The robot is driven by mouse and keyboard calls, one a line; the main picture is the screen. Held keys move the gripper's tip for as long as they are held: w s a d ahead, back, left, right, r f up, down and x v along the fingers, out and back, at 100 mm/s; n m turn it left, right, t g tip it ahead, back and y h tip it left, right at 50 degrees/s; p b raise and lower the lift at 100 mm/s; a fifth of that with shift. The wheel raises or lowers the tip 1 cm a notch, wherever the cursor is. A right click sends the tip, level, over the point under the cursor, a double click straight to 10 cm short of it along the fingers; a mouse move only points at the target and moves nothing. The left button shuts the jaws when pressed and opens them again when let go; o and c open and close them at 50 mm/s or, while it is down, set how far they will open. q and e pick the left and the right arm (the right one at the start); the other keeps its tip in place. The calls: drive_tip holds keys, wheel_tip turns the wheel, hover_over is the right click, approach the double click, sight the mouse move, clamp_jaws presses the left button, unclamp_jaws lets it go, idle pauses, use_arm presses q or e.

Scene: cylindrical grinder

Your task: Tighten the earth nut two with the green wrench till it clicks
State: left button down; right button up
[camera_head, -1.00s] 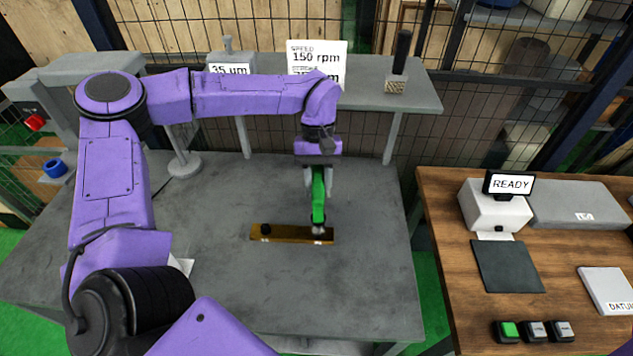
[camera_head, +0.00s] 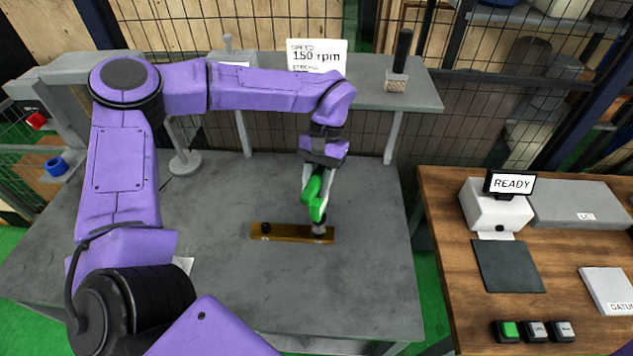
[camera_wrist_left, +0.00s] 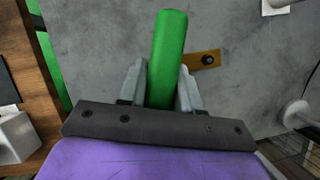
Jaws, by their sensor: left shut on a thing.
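The green wrench (camera_head: 315,196) is held between the fingers of my left gripper (camera_head: 312,182), which is shut on it. In the left wrist view the wrench (camera_wrist_left: 168,55) stands out between the two fingers. A brass-coloured bar (camera_head: 290,232) lies on the grey table. The wrench's lower end is over the bar's right end, where a grey fitting (camera_head: 319,227) stands; I cannot tell whether they touch. A dark nut (camera_head: 266,229) sits on the bar's left end, apart from the wrench; it also shows in the left wrist view (camera_wrist_left: 208,60). My right gripper is not in view.
A grey shelf (camera_head: 425,95) with sign cards and a black-handled brush stands behind the table (camera_head: 240,290). To the right is a wooden table (camera_head: 445,215) with a READY display (camera_head: 510,184) and several buttons. The grey table's front is clear.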

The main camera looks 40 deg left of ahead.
use_arm(q)
drive_tip(key=shift+f, duration=0.2)
drive_tip(key=shift+n, duration=0.5)
drive_tip(key=shift+v, duration=0.9)
drive_tip(key=shift+s+r, duration=0.15)
drive_tip(key=shift+r, duration=1.6)
